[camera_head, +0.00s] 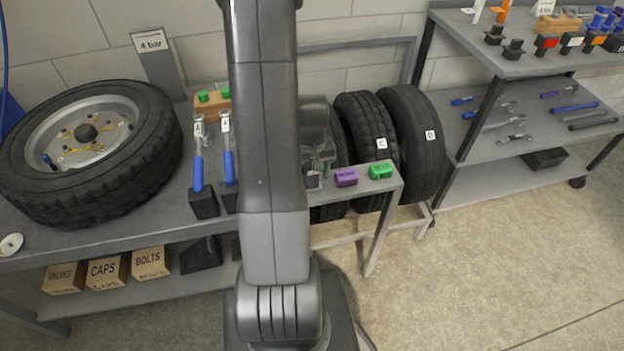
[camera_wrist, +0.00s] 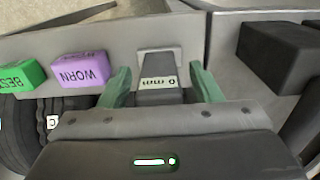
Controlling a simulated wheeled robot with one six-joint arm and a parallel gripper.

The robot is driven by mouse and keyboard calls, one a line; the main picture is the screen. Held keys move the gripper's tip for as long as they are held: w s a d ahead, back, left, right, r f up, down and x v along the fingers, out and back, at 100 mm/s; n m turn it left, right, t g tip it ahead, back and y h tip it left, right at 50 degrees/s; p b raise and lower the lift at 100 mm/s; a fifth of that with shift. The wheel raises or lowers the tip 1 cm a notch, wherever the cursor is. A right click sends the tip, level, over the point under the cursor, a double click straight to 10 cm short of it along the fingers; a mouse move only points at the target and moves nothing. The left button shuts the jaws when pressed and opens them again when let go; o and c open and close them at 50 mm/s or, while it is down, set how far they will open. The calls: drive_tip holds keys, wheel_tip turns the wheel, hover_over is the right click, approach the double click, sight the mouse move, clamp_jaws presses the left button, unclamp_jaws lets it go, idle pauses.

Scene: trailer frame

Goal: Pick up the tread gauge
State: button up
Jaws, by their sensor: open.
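The tread gauge (camera_wrist: 160,68) is a small dark grey block with a white "0 mm" label, in the middle of the wrist view. It sits at the grey bench top, in front of a lighter grey plate. My gripper (camera_wrist: 162,86) is open, with one green finger to the left of the gauge and one to the right. Gaps show between the fingers and the gauge. In the head view my arm covers much of this spot, and the gauge is hard to make out there.
The purple WORN block (camera_head: 346,177) and the green BEST block (camera_head: 381,170) stand on the bench to the right. A black block (camera_wrist: 278,55) is on the other side of the gauge. A wheel (camera_head: 90,150) lies on the bench's left. Tyres C (camera_head: 366,125) and D (camera_head: 418,140) stand behind.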

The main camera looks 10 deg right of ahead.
drive_tip(key=shift+f, duration=0.4)
drive_tip(key=c, duration=1.1)
drive_tip(key=shift+o, duration=0.2)
